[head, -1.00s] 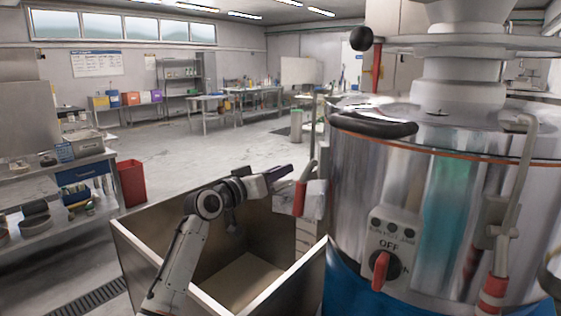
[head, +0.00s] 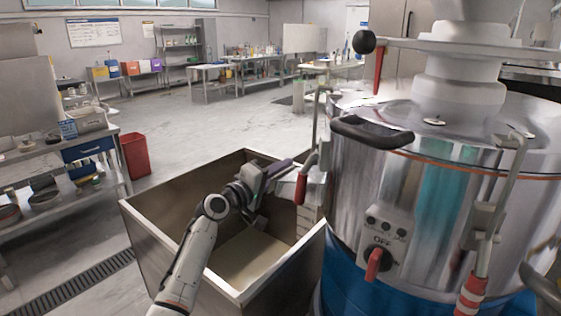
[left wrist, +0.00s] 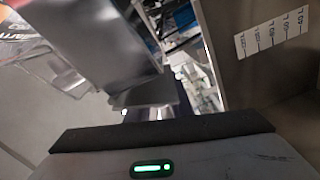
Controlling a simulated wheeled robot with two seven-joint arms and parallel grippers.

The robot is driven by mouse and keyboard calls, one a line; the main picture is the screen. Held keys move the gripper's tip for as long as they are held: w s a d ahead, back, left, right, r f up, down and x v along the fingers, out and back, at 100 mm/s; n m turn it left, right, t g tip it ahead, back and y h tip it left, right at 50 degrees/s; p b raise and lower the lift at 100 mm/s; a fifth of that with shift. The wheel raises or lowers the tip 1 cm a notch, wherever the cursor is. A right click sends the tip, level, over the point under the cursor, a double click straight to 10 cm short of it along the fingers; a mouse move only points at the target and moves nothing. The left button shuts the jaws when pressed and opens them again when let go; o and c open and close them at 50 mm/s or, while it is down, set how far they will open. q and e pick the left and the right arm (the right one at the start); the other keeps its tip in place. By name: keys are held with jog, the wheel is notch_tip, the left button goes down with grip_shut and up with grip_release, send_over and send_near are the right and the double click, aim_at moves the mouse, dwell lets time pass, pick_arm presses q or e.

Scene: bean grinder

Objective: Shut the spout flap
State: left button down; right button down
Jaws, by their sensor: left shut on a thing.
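The bean grinder (head: 350,190) is a shiny steel drum on a blue base at the right in the head view. On its left side is the pale metal spout (head: 315,192), with a red grip (head: 302,183) beside it. My left gripper (head: 291,172) is at the spout, above the open bin, and is shut on the spout flap. The exact contact is hidden in the head view. In the left wrist view, a grey metal plate (left wrist: 95,40) fills the upper left, close to the fingers (left wrist: 148,95). My right gripper is out of view.
An open-topped bin (head: 165,235) stands under my left gripper, left of the grinder. The grinder has a knob marked OFF (head: 374,263) and a black handle (head: 370,132). A red bin (head: 135,155) and a shelf bench stand at the left.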

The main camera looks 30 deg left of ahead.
aim_at(277, 176)
pick_arm(q)
jog(key=shift+d+f+n+p, duration=0.3)
jog(key=shift+n+p, duration=0.1)
jog(key=shift+n, duration=0.45)
jog(key=shift+d+f+n+p, duration=0.25)
jog(key=shift+n+p, duration=0.1)
jog(key=shift+n, duration=0.5)
jog(key=c, duration=1.6)
grip_release()
jog(key=shift+s, duration=0.1)
jog(key=s, duration=0.6)
jog(key=s+a, duration=0.1)
jog(key=s, duration=0.3)
jog(key=shift+s, duration=0.1)
